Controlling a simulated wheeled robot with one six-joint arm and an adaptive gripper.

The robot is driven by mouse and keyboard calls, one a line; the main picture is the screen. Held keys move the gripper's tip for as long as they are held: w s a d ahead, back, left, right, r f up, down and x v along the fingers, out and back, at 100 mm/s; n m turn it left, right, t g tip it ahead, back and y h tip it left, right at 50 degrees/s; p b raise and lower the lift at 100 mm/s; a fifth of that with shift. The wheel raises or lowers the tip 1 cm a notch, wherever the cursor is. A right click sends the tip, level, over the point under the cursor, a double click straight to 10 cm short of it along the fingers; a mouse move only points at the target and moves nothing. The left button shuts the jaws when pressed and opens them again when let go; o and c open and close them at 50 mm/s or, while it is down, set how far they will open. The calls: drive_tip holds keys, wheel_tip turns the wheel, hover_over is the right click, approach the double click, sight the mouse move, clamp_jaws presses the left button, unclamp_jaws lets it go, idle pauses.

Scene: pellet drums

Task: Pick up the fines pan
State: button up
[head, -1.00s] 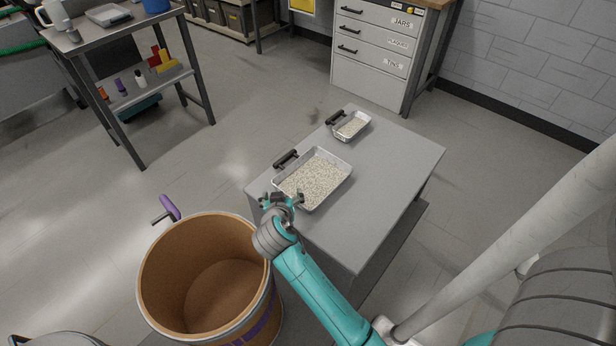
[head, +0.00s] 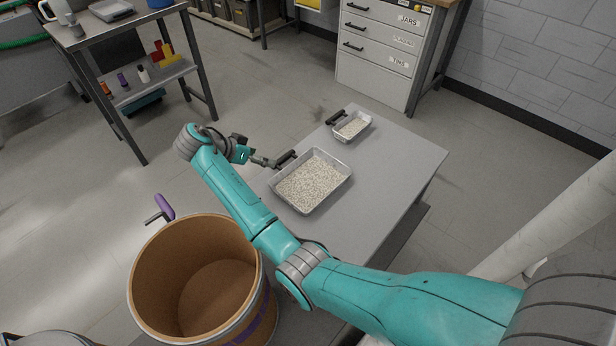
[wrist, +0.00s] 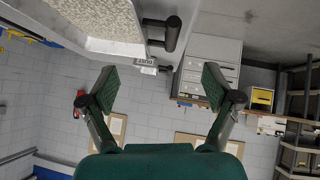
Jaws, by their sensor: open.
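Two metal pans with black handles stand on the grey table: a large pan (head: 348,183) of pale pellets and a smaller pan (head: 367,131) of fine pale material behind it. My gripper (head: 268,161) is open and empty, just left of the large pan's handle (head: 286,159). In the wrist view my gripper (wrist: 160,88) has its fingers spread wide. A black handle (wrist: 170,34) shows ahead between them, apart from the fingers, beside a pan wall at the top left.
The grey table (head: 400,165) has clear room on its right. A large open brown drum (head: 150,270) stands below my arm, with a purple-handled tool (head: 164,207) by its rim. A shelf bench (head: 125,35) and a drawer cabinet (head: 375,75) stand behind.

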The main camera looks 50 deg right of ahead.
sight(284, 161)
drive_tip(key=x, duration=1)
drive_tip(key=shift+d+f, duration=0.1)
drive_tip(key=shift+d, duration=0.25)
drive_tip(key=shift+c, duration=0.2)
drive_tip(key=c, duration=1.4)
drive_tip(key=shift+c, duration=0.2)
wheel_tip(284, 161, up, 10)
drive_tip(key=shift+r, duration=0.1)
